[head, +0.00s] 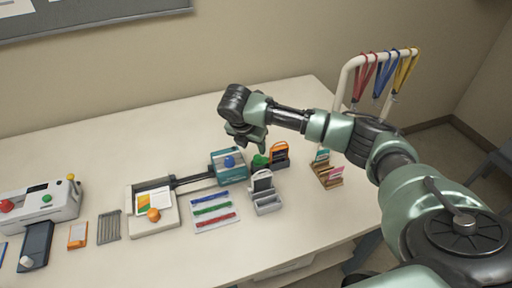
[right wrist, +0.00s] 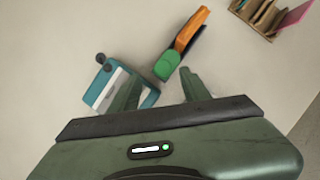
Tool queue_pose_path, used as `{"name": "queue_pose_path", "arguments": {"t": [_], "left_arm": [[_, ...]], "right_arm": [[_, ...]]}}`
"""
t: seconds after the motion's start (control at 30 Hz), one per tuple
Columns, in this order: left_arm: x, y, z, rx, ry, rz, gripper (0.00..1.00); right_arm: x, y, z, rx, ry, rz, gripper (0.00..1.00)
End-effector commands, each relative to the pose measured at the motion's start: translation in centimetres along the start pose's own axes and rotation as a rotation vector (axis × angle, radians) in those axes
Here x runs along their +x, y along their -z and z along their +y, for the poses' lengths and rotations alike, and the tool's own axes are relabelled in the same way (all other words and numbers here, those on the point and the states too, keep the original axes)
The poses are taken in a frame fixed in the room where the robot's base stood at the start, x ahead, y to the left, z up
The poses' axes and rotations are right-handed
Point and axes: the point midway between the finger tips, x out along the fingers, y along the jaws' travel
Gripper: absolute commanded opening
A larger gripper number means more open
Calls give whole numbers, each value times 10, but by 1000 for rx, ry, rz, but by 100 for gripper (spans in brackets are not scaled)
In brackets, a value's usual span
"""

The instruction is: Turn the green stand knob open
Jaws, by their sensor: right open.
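The green knob (head: 261,160) sits at the left side of a small black and orange stand (head: 279,153) on the table. In the right wrist view the knob (right wrist: 167,66) shows as a green rounded piece at the near end of the orange and black stand (right wrist: 192,30). My right gripper (head: 249,144) is open and empty, pointing down over the table close to the knob. In the right wrist view its two fingers are spread, with the knob between and beyond their tips (right wrist: 160,74). I cannot tell whether they touch it. My left gripper is not in view.
A teal box with a blue knob (head: 230,163) stands just left of the stand. A grey holder (head: 266,196) is in front, and a wooden card rack (head: 326,170) to the right. A white rail (head: 348,78) with lanyards rises at the back right.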

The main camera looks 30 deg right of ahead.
Motion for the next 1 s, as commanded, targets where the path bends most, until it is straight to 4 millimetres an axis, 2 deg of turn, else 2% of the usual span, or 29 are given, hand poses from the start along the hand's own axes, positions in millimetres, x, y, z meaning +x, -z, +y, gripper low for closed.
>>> {"name": "queue_pose_path", "arguments": {"t": [0.17,0.4,0.5,0.83,0.87,1.0], "left_arm": [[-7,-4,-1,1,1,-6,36],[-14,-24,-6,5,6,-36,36],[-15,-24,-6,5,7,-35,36],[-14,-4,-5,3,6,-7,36],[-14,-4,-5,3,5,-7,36],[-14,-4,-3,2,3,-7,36]], "right_arm": [[22,0,-1,-1,5,0,47],[59,0,-1,0,3,1,47],[69,0,0,0,1,0,47],[75,1,0,-2,0,-1,47],[75,0,0,-2,0,-1,44],[75,0,0,-1,0,-1,5]]}}
